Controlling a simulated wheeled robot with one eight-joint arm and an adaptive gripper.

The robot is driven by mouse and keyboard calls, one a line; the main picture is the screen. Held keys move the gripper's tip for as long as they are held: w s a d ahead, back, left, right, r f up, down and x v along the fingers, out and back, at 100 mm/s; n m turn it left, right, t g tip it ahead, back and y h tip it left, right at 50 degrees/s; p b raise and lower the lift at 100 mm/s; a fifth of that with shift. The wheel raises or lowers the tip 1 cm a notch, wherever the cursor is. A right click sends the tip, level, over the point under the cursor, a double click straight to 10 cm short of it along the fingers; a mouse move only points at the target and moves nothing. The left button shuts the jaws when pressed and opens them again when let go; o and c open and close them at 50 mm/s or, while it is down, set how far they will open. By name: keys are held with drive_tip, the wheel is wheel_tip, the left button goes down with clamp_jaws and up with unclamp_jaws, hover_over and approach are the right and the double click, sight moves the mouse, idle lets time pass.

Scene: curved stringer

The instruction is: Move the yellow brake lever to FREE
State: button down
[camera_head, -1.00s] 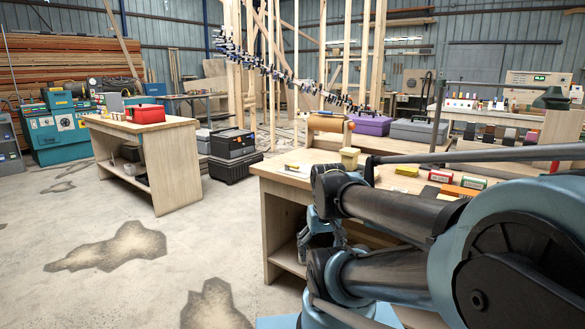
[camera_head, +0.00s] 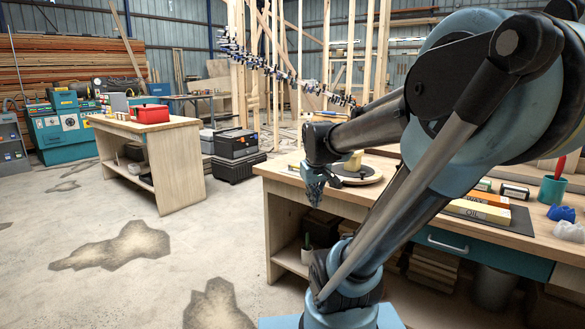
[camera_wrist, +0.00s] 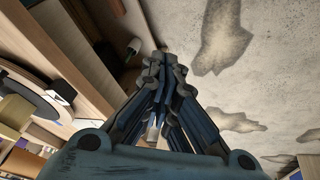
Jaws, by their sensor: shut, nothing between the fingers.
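I cannot clearly make out the yellow brake lever or a FREE mark in either view. A round, dark-rimmed wooden fixture (camera_head: 365,180) sits on the near workbench, and a small yellowish piece (camera_head: 353,161) shows above it, partly behind my arm. I cannot tell whether this piece is the lever. My gripper (camera_head: 316,198) hangs just left of the fixture, at the bench's front edge, apart from it. In the wrist view my gripper (camera_wrist: 166,62) is shut and empty, pointing past the bench edge. The fixture's curved rim (camera_wrist: 45,85) shows at the left there.
The near workbench (camera_head: 275,185) has shelves below. Another bench (camera_head: 180,122) with a red box (camera_head: 150,114) stands at the left. Between them the stained concrete floor (camera_head: 110,215) is open.

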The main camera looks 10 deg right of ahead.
drive_tip(key=w+a+r+n+t, duration=0.1)
drive_tip(key=w+r, duration=0.1)
drive_tip(key=w, duration=0.7)
drive_tip(key=w+a+r+n+t, duration=0.1)
drive_tip(key=w+a+r+n, duration=0.1)
drive_tip(key=w, duration=0.8)
drive_tip(key=w+a+r+n+t, duration=0.1)
drive_tip(key=w+a+r, duration=0.1)
drive_tip(key=w, duration=0.8)
drive_tip(key=shift+r+n, duration=0.4)
drive_tip(key=shift+r, duration=0.2)
drive_tip(key=x, duration=0.3)
drive_tip(key=w+d+x, duration=0.1)
drive_tip(key=x, duration=0.3)
drive_tip(key=d+r+x, duration=0.1)
drive_tip(key=x, duration=0.3)
drive_tip(key=shift+w, duration=0.25)
drive_tip(key=shift+w+d, duration=0.45)
drive_tip(key=shift+d, duration=0.05)
drive_tip(key=shift+a, duration=0.2)
drive_tip(key=shift+d, duration=0.1)
